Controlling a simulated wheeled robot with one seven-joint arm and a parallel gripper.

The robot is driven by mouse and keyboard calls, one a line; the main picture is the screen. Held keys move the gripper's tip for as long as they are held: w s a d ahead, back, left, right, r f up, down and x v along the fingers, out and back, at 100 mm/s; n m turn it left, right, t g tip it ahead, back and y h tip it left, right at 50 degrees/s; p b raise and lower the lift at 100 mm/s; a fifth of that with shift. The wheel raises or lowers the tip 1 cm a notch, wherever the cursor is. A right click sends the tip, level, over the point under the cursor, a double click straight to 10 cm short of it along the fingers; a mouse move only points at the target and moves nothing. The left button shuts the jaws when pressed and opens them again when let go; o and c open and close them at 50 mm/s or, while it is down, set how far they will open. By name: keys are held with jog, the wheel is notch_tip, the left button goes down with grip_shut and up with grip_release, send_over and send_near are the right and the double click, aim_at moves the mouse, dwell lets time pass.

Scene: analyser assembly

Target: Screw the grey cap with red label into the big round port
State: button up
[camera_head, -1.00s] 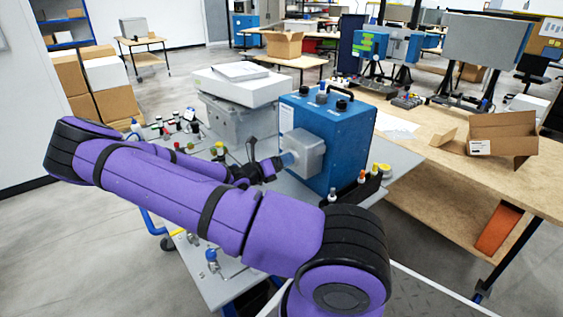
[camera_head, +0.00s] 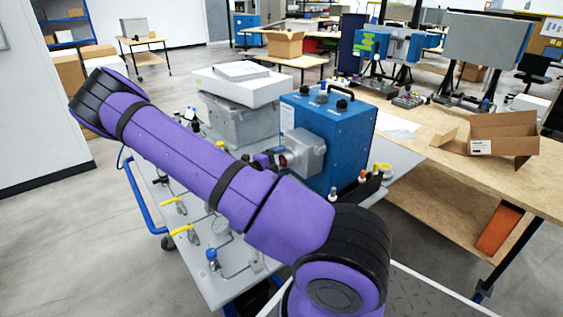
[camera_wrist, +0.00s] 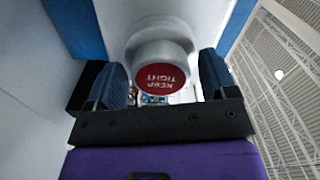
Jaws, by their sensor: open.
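The grey cap with the red label (camera_wrist: 160,52) faces the wrist camera; its label reads "KEEP TIGHT" upside down. In the head view the red label (camera_head: 283,160) shows at the left face of the grey housing (camera_head: 305,150) on the blue analyser (camera_head: 345,140). The cap sits at the big round port there, which it covers; I cannot tell how deep it is. My gripper (camera_wrist: 163,80) is open, with one blue finger on each side below the cap, gaps showing. In the head view my gripper (camera_head: 264,160) is mostly hidden behind my arm.
A grey box with a white instrument (camera_head: 240,85) on top stands left of the analyser. Yellow-handled valves (camera_head: 180,230) and small fittings cover the panel in front. A black holder with small bottles (camera_head: 360,188) stands right of the analyser.

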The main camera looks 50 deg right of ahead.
jog(key=n, duration=0.2)
jog(key=shift+n, duration=0.4)
jog(key=c, duration=1)
jog(key=m, duration=0.5)
jog(key=shift+m, duration=0.3)
jog(key=m, duration=0.6)
jog(key=shift+s+r+m, duration=0.15)
jog(key=shift+s+m, duration=0.05)
jog(key=shift+m, duration=0.1)
jog(key=m, duration=0.6)
jog(key=shift+s, duration=0.1)
jog(key=m, duration=0.6)
jog(key=shift+r, duration=0.15)
